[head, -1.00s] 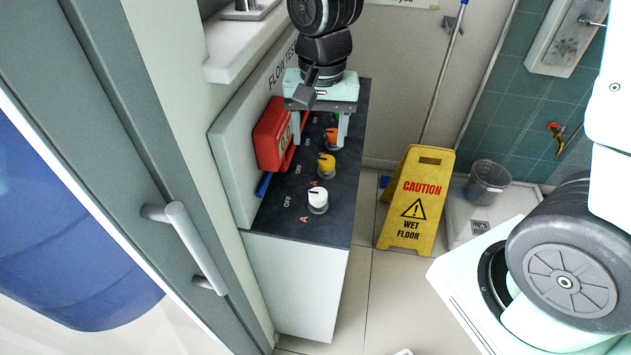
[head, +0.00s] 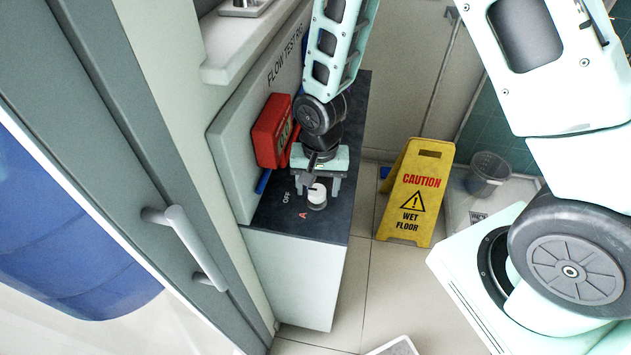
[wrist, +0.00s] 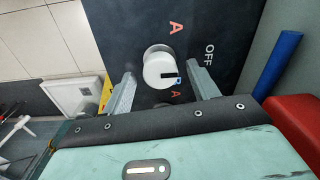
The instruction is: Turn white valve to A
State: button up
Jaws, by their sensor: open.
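The white valve (head: 317,194) is a round knob near the front end of the dark bench top. It also shows in the wrist view (wrist: 159,68), with a dark bar on its face towards the right. An OFF label (wrist: 209,53) and two red A labels, one upper (wrist: 176,28) and one lower (wrist: 175,95), lie around it. My gripper (head: 319,185) is open just above and behind the knob in the head view. In the wrist view its fingers (wrist: 162,84) are spread at either side of the knob's near edge, apart from it.
A red box (head: 271,131) is mounted on the panel left of the bench, with a blue bar (head: 263,181) beneath it. A yellow caution sign (head: 414,195) stands on the floor right of the bench, near a bucket (head: 488,174). A door handle (head: 184,240) is at left.

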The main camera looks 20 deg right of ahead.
jog(key=shift+f, duration=0.25)
jog(key=shift+w, duration=0.1)
jog(key=c, duration=1)
jog(key=shift+n, duration=0.3)
jog(key=n, duration=0.5)
jog(key=shift+w+r+b, duration=0.1)
jog(key=shift+b, duration=0.2)
jog(key=n, duration=0.6)
jog(key=shift+w, duration=0.1)
jog(key=shift+n, duration=0.3)
